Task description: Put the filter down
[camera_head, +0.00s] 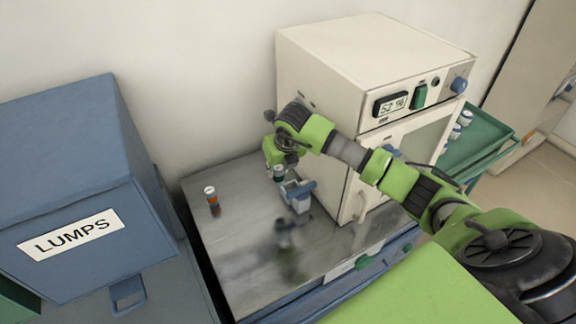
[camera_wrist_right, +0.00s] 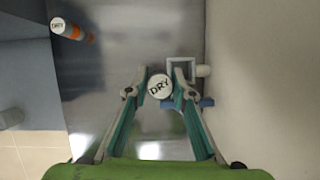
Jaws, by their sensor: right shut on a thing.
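The filter (camera_wrist_right: 159,87) is a small cylinder with a round white top marked DRY. My right gripper (camera_head: 278,168) is shut on it, and in the wrist view the fingers (camera_wrist_right: 160,82) stand on either side of the white top. In the head view the filter (camera_head: 279,174) shows only in part, with a dark green band, below the gripper. It is just left of a small pale square holder with a blue part (camera_head: 298,197), which also shows in the wrist view (camera_wrist_right: 182,64). I cannot tell whether its bottom touches the metal top. My left gripper is not in view.
A second DRY cylinder with an orange band (camera_head: 212,202) stands on the steel table top (camera_head: 235,245). A cream furnace (camera_head: 320,75) stands close on the right. A blue LUMPS bin (camera_head: 70,170) is at left. The front of the table is clear.

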